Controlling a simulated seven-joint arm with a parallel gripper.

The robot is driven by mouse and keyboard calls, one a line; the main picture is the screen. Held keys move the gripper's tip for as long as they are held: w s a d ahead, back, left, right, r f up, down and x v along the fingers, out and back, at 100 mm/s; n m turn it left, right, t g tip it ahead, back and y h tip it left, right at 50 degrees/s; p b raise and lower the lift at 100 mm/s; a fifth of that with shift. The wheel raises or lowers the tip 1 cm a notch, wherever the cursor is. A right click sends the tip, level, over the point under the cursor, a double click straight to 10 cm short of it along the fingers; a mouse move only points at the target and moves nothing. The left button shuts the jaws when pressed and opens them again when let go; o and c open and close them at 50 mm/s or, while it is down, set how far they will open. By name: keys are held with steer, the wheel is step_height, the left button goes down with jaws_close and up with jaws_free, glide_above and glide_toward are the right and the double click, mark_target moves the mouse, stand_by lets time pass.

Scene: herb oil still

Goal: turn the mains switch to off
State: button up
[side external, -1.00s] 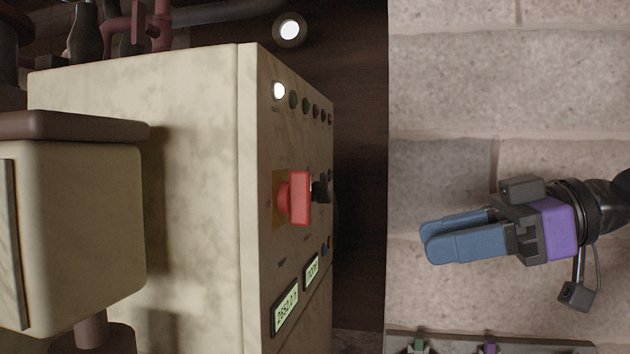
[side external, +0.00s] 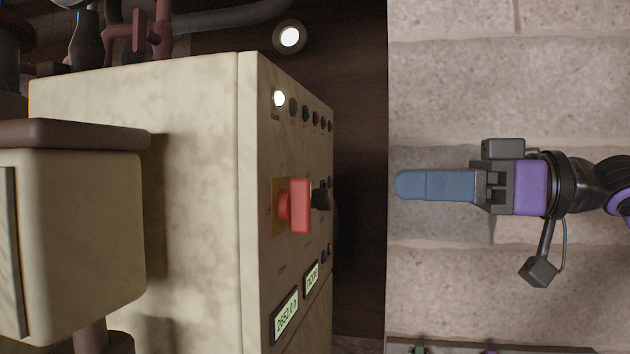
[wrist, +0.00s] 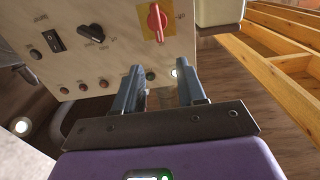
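The mains switch is a red handle (side external: 300,206) on a yellow plate (side external: 277,208) on the front of a cream cabinet (side external: 180,190). In the wrist view the red handle (wrist: 157,22) is at the top, its long side roughly upright in the picture. My gripper (side external: 400,185) is right of the panel in the side view, level and apart from the switch by a clear gap. In the wrist view my gripper (wrist: 158,72) shows two blue fingers spread apart with nothing between them. The switch lies beyond the fingertips, higher in the picture.
A black knob (wrist: 92,33) and a black rocker switch (wrist: 52,40) sit beside the red handle, with a row of small round buttons and lamps. A lit lamp (side external: 279,98) and a display (side external: 286,314) are on the panel. Wooden shelving (wrist: 260,65) stands at right.

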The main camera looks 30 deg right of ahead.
mark_target(311, 183)
steer(key=x, duration=1.1)
steer(key=shift+w+a, duration=0.15)
steer(key=shift+w, duration=0.05)
steer(key=shift+f, duration=0.15)
jaws_close()
